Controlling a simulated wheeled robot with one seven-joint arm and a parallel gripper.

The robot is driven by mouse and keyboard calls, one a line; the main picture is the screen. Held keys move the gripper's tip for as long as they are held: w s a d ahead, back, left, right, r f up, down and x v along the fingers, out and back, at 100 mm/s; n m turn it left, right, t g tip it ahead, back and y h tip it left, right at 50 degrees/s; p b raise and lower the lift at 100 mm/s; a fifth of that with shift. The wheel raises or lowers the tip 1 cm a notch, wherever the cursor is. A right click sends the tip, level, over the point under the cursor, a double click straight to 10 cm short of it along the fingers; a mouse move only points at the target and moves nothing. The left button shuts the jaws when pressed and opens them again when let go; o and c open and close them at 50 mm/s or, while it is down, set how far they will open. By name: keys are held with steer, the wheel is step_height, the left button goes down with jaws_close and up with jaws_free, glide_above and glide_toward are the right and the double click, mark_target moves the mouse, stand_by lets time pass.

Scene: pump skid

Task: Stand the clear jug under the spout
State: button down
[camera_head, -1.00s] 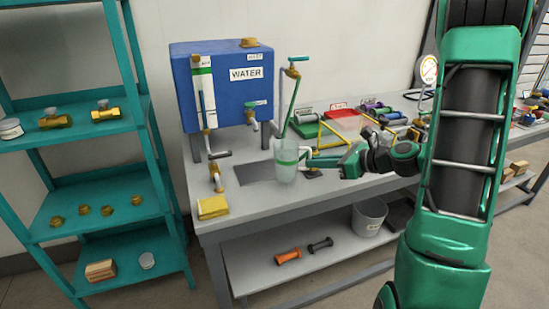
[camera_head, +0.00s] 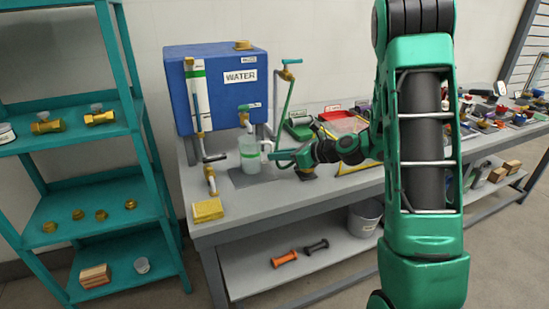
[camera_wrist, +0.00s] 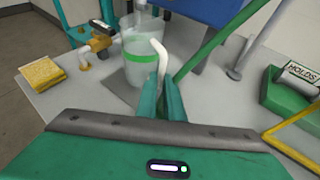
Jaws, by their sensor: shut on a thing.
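The clear jug (camera_head: 249,155), with a green band and a white handle, is upright at the blue water tank's front, over the dark grey plate (camera_head: 238,179). The spout (camera_head: 246,122) with its green lever is on the tank's lower right, directly above the jug in the head view. My gripper (camera_head: 276,157) is shut on the jug's handle from the right. In the wrist view the jug (camera_wrist: 140,65) stands ahead of the fingers (camera_wrist: 168,92), its handle (camera_wrist: 158,50) between them. A spout end shows at its mouth. I cannot tell whether its base touches the plate.
The blue WATER tank (camera_head: 212,88) stands behind. A yellow sponge (camera_head: 207,210) and brass valve piping (camera_head: 211,181) are left of the jug. A tall green-handled pipe (camera_head: 287,95) rises close to my gripper. Green and red bins (camera_head: 343,125) lie to the right.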

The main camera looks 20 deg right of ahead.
steer(key=shift+f, duration=0.65)
steer(key=c, duration=1.9)
jaws_free()
